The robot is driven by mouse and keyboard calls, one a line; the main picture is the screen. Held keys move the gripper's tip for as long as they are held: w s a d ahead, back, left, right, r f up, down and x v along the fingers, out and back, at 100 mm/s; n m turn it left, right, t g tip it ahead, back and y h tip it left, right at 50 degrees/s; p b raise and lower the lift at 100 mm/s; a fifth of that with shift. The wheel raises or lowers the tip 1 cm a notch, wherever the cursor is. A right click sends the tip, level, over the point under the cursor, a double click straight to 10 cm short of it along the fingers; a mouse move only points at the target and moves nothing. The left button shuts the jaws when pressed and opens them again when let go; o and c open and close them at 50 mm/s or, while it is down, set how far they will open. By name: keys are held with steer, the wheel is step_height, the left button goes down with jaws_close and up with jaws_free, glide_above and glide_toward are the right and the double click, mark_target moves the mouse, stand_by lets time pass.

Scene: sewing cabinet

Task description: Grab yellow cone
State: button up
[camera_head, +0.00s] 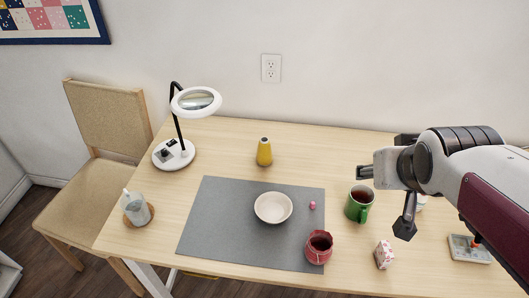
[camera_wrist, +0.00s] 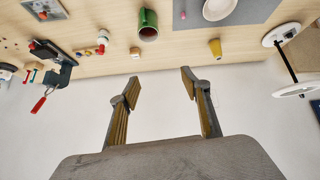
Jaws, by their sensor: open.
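The yellow cone (camera_head: 264,152), with a dark grey top, stands upright on the wooden table behind the grey mat. It also shows in the wrist view (camera_wrist: 215,47), at the upper right beside the mat. My gripper (camera_head: 383,172) is to the right of the cone in the head view, raised near the table's back side. In the wrist view my gripper (camera_wrist: 158,83) has its two fingers spread apart with nothing between them. The cone is well beyond the fingertips, apart from them.
A grey mat (camera_head: 215,220) bears a cream bowl (camera_head: 273,207), a small pink item (camera_head: 312,205) and a red pot (camera_head: 319,246). A green mug (camera_head: 359,204) stands right of it. A magnifier lamp (camera_head: 174,153) stands left of the cone. Table between cone and mug is clear.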

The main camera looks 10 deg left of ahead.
steer(key=w+a+f+n+t+y, duration=0.1)
steer(key=w+a+f, duration=0.2)
steer(key=w, duration=0.4)
steer(key=w+a+f+n+t+y, duration=0.1)
steer(key=w+a+f, duration=0.1)
steer(key=w+a, duration=0.35)
steer(key=w+a+f+n+t+y, duration=0.1)
steer(key=w+a+f, duration=0.15)
steer(key=w, duration=0.65)
steer(key=n+y, duration=0.3)
steer(key=y, duration=0.2)
glide_toward(261, 139)
steer(key=shift+w+a+f+t, duration=0.4)
steer(key=shift+a+f, duration=0.1)
steer(key=shift+f, duration=0.15)
steer(key=x, duration=0.2)
steer(key=shift+w+f, duration=0.1)
steer(key=shift+w, duration=0.15)
steer(key=shift+w+a, duration=0.1)
